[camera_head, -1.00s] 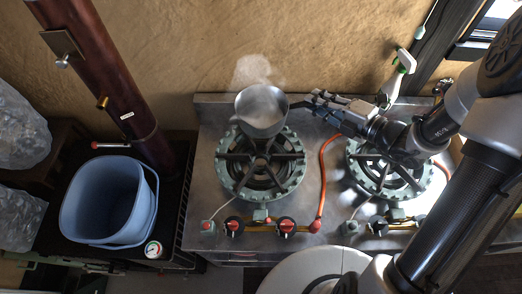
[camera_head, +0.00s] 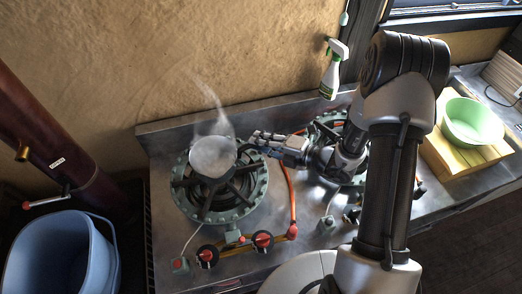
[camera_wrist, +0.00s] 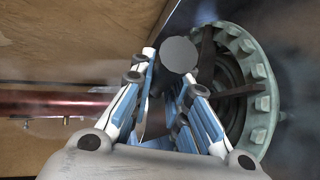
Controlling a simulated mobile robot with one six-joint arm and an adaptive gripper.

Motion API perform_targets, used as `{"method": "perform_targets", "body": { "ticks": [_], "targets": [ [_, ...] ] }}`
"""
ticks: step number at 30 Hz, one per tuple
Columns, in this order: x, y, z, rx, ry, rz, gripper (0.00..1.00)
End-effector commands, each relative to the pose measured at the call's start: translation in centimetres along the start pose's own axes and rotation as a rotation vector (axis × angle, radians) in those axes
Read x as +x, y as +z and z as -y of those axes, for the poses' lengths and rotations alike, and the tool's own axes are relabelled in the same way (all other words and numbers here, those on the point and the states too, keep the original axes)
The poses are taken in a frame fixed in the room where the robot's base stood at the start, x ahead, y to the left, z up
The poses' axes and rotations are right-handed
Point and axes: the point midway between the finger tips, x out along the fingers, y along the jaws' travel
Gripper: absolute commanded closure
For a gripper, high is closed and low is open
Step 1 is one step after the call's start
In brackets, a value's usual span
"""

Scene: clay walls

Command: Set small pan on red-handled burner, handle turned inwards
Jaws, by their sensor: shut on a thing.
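The small grey pan (camera_head: 213,157) is over the back-middle part of the left burner (camera_head: 250,208), with steam rising from it. I cannot tell whether it touches the grate. This burner has red knobs (camera_head: 263,240) at its front. My gripper (camera_head: 257,140) is at the pan's right side, shut on its handle, which points right toward the second burner (camera_head: 328,170). The fingers hide most of the handle. In the wrist view a grey disc (camera_wrist: 178,55) shows at the fingertips, with a burner ring (camera_wrist: 262,100) to the right.
The steel stove's back edge meets the clay wall. A red hose (camera_head: 291,190) runs between the burners. A spray bottle (camera_head: 333,75) is behind the second burner. A blue bucket (camera_head: 60,260) stands left; a green bowl (camera_head: 470,122) sits on a wooden block (camera_head: 450,160) at right.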

Motion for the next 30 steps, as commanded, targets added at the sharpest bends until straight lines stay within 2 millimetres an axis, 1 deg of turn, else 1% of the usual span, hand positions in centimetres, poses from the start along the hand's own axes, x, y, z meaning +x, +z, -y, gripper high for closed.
{"method": "perform_targets", "body": {
  "ticks": [3,7,15,19,20,28,30],
  "targets": [
    [0.5,0.0,1.9,0.002,0.001,-0.001,1.00],
    [0.9,0.0,3.5,0.003,0.001,-0.001,1.00],
    [0.9,0.0,3.5,0.000,0.002,0.000,1.00],
    [1.0,0.0,3.9,0.001,0.002,-0.001,1.00],
    [1.0,0.0,3.9,0.000,0.000,-0.001,0.82],
    [1.0,0.0,3.8,0.001,-0.001,-0.001,0.64],
    [1.0,0.0,3.8,0.001,-0.001,-0.001,0.64]
  ]
}}
